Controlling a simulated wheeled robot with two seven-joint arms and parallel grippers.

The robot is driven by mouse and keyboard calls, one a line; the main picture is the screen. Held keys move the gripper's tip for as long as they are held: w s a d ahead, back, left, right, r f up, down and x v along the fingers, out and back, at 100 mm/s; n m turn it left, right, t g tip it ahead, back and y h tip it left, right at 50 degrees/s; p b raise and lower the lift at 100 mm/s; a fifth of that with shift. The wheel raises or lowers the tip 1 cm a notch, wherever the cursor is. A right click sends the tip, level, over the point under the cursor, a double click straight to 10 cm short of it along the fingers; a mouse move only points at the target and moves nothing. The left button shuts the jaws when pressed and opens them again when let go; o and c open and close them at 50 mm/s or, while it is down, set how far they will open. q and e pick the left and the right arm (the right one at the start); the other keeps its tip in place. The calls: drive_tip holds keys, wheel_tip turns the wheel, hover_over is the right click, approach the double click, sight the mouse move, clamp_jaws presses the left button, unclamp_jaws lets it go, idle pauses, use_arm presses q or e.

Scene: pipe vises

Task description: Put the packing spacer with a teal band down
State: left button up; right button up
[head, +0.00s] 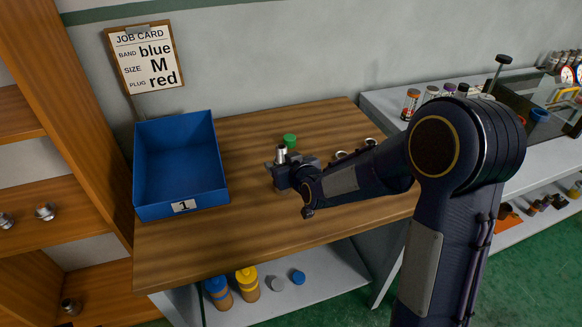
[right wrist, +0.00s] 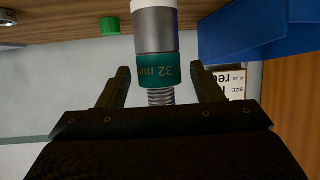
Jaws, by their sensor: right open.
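The packing spacer with a teal band marked "32 mm" (right wrist: 157,68) is in the right wrist view, with a grey body, a white end and a threaded part. Its grey end also shows in the head view (head: 281,152), above the workbench (head: 240,235). My right gripper (right wrist: 158,85) is open, with one finger on each side of the spacer and gaps between them. In the head view my right gripper (head: 283,168) is over the middle of the bench. Whether the spacer's base touches the wood is hidden. My left gripper is not in view.
A blue bin labelled 1 (head: 158,211) stands left on the bench. A green cap (head: 290,140) lies behind the spacer, and metal rings (head: 342,155) lie to its right. A job card (head: 150,62) hangs on the wall. The front left of the bench is clear.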

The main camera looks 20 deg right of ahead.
drive_tip(key=s+d+r+m+g+y, duration=0.1)
drive_tip(key=s+d+r+g, duration=0.1)
drive_tip(key=s, duration=1.5)
drive_tip(key=s+d+r+m+g, duration=0.1)
drive_tip(key=s+g, duration=0.4)
drive_tip(key=s, duration=1.3)
drive_tip(key=shift+d+r+m+g+y+p, duration=0.35)
drive_tip(key=shift+r+m+y, duration=0.1)
drive_tip(key=shift+m, duration=0.25)
